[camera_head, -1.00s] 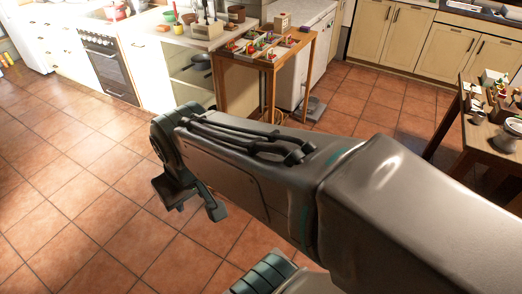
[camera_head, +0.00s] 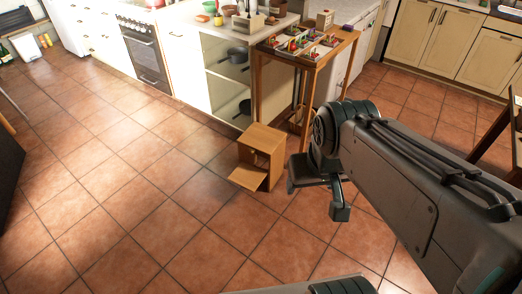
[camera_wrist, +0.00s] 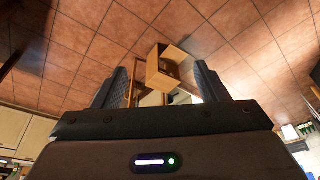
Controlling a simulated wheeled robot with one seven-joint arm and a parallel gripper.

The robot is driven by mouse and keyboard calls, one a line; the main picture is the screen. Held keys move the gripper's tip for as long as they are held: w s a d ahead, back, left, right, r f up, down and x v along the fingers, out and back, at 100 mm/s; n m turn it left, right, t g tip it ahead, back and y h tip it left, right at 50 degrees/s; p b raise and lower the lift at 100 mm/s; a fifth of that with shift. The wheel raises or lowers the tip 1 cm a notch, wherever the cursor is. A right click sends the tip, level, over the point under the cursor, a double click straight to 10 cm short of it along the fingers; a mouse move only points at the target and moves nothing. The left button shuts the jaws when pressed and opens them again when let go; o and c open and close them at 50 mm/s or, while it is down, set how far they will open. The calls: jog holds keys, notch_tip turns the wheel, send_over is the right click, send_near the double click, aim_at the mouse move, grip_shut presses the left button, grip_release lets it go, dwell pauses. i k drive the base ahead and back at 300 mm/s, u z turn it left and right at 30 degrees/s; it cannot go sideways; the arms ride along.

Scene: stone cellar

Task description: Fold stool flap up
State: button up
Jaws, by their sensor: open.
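The small wooden stool (camera_head: 262,146) is a box-like piece standing on the tiled floor in the head view, in front of the taller wooden table. Its flap (camera_head: 247,177) sticks out low from the open front, towards the lower left, folded down. My gripper (camera_head: 322,190) is just right of the stool in the picture, apart from it, jaws open and empty. In the wrist view my gripper (camera_wrist: 160,72) has its two fingers spread, with the stool (camera_wrist: 158,72) showing between and beyond them. The flap (camera_wrist: 178,54) shows there at the stool's upper right.
The taller wooden table (camera_head: 318,62), holding a tray of colourful items, stands right behind the stool. A cabinet with open shelves (camera_head: 226,72) holding pans is behind to the left, beside the oven (camera_head: 146,55). The floor to the left and front is clear.

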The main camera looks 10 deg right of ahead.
aim_at(246, 175)
jog(key=u, duration=0.05)
jog(key=i, duration=1.15)
jog(key=u, duration=0.3)
